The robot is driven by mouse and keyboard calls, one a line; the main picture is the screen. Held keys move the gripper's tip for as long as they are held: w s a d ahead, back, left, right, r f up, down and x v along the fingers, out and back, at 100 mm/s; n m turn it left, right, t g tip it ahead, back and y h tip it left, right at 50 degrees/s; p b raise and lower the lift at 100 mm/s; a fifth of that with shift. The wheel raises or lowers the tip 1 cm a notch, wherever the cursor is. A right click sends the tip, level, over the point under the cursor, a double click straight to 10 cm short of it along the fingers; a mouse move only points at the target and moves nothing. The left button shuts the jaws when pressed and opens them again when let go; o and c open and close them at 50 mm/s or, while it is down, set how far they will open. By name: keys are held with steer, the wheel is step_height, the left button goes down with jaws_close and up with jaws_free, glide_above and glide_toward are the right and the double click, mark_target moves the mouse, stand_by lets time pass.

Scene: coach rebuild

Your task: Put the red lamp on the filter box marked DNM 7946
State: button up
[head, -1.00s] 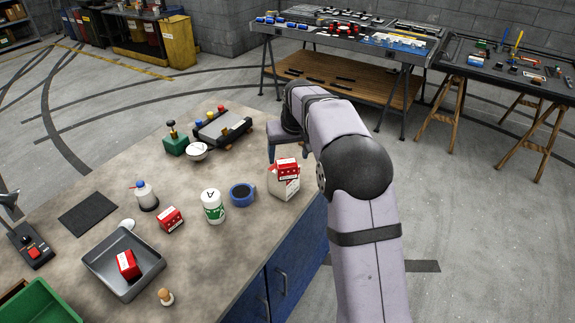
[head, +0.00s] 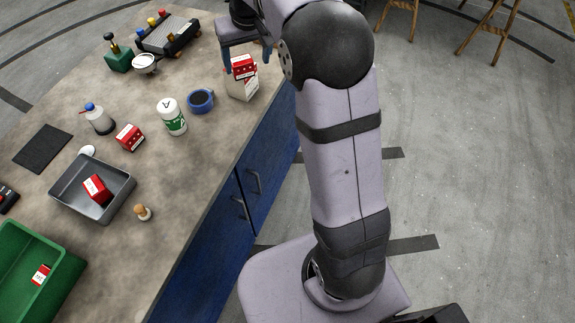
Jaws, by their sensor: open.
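My gripper (head: 247,66) is open just above and around the red block, with a finger on each side. I cannot tell whether the fingers touch it. Similar red blocks stand on the counter (head: 129,137), lie in the grey tray (head: 118,199) and lie in the green crate (head: 62,284).
A blue mug (head: 201,101) and a white-green bottle (head: 172,117) stand left of the white box. The counter (head: 190,180) is clear towards the front.

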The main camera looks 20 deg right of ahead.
mark_target(243, 68)
steer(key=s+f+g, duration=0.1)
steer(key=s+f, duration=0.3)
steer(key=s, duration=0.6)
steer(key=s+a+f+g, duration=0.1)
steer(key=s+f, duration=0.3)
steer(key=s, duration=0.6)
steer(key=s+f+g, duration=0.1)
steer(key=s+f, duration=0.3)
steer(key=s, duration=0.7)
steer(key=shift+a+f+g, duration=0.15)
steer(key=shift+a+g, duration=0.15)
steer(key=shift+o, duration=0.5)
steer(key=shift+w, duration=0.1)
